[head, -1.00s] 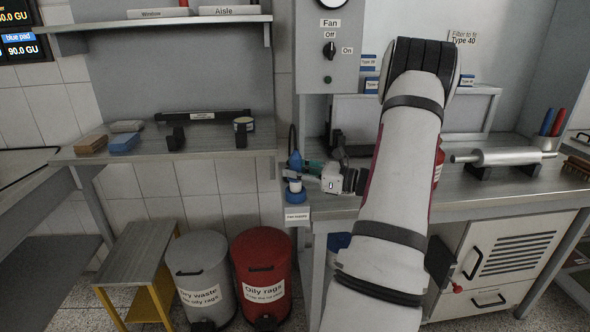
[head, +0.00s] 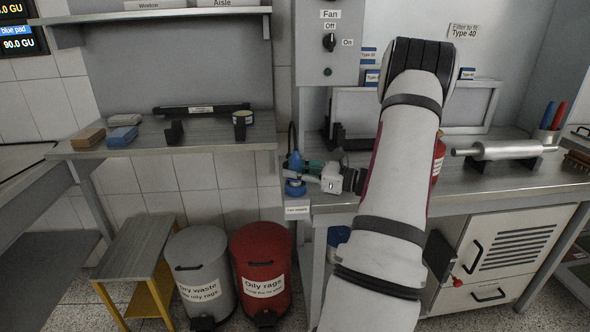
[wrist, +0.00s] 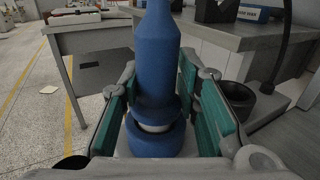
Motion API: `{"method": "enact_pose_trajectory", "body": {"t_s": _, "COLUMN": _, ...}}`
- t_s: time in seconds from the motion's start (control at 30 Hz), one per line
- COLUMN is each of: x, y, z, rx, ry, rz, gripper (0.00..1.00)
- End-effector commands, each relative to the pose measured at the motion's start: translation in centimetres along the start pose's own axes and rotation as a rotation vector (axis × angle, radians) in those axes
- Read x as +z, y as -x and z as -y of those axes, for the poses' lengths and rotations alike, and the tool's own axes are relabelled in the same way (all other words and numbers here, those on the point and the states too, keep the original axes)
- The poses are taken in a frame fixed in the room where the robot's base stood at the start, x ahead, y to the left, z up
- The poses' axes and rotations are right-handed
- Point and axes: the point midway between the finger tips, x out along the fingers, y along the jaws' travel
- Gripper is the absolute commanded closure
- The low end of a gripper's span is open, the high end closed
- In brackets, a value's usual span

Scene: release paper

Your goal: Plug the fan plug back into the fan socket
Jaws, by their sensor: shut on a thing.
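The blue fan plug (head: 295,162) stands upright at the left end of the right-hand bench, with a dark cable arching beside it. It fills the middle of the wrist view (wrist: 157,60). My gripper (head: 304,168) reaches it from the right and is shut on it, its green pads on both sides in the wrist view (wrist: 158,98). The blue fan socket (head: 295,188) is directly below the plug; its ring shows low in the wrist view (wrist: 155,144). A thin pale band lies between plug and ring, so I cannot tell if the plug is fully seated.
A fan supply label (head: 297,210) hangs at the bench edge. The fan switch box (head: 328,42) is above, its knob near Off. A red oily rags bin (head: 262,262) and grey bin (head: 198,265) stand below left. A steel roller (head: 500,151) lies on the bench at right.

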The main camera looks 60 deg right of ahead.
Motion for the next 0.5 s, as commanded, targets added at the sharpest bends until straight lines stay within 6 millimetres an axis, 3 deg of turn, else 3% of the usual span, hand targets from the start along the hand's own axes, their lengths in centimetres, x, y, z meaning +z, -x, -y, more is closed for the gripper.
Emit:
{"method": "enact_pose_trajectory", "body": {"t_s": 0.17, "x": -0.43, "y": 0.0, "z": 0.0, "rx": 0.0, "ry": 0.0, "rz": 0.001, "gripper": 1.0}}
{"method": "enact_pose_trajectory", "body": {"t_s": 0.2, "x": -0.45, "y": 0.0, "z": 0.0, "rx": 0.0, "ry": 0.0, "rz": 0.001, "gripper": 0.68}}
{"method": "enact_pose_trajectory", "body": {"t_s": 0.3, "x": -0.39, "y": 0.01, "z": 0.0, "rx": 0.0, "ry": 0.001, "rz": 0.001, "gripper": 0.47}}
{"method": "enact_pose_trajectory", "body": {"t_s": 0.5, "x": -0.39, "y": 0.0, "z": 0.0, "rx": 0.0, "ry": 0.001, "rz": 0.0, "gripper": 0.47}}
